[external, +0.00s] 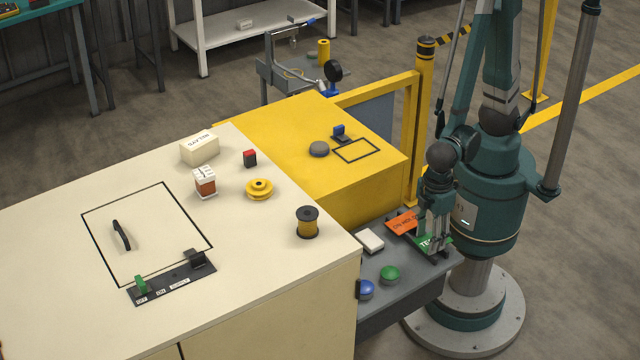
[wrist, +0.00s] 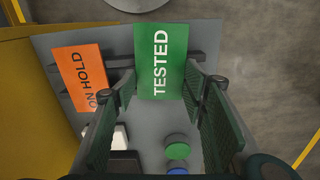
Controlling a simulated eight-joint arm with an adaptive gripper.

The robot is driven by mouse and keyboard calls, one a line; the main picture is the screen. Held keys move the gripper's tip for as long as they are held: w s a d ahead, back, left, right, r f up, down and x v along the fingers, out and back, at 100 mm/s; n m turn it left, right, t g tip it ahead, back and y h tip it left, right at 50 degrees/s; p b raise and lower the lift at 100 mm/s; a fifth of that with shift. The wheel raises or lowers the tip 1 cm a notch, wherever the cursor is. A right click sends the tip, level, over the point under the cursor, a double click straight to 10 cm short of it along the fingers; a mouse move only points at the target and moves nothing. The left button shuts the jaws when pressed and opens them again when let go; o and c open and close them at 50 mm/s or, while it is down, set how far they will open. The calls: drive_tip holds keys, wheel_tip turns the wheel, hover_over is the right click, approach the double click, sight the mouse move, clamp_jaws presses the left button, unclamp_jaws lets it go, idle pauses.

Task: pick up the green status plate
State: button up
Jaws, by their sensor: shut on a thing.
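The green status plate reads TESTED in the wrist view (wrist: 161,62). In the external view its lower part (external: 427,243) shows under my gripper, with the rest hidden by the fingers. My gripper (external: 433,232) points down over the grey shelf. In the wrist view, its fingers (wrist: 160,88) stand on both sides of the plate's near end and are shut on it. I cannot tell whether the plate is clear of the dark rack bar behind it. An orange ON HOLD plate (external: 402,223) leans just left of it, also in the wrist view (wrist: 80,76).
The grey shelf (external: 400,299) also carries a green button (external: 389,274), a blue button (external: 366,289) and a white block (external: 370,240). The yellow cabinet (external: 370,190) and cream bench (external: 310,275) stand to the left. A yellow post (external: 422,110) rises behind.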

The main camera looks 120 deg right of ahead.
sight(428, 242)
drive_tip(key=shift+d, duration=0.15)
wheel_tip(428, 242, up, 10)
drive_tip(key=p, duration=0.4)
drive_tip(key=shift+r+p, duration=0.15)
drive_tip(key=shift+p, duration=0.15)
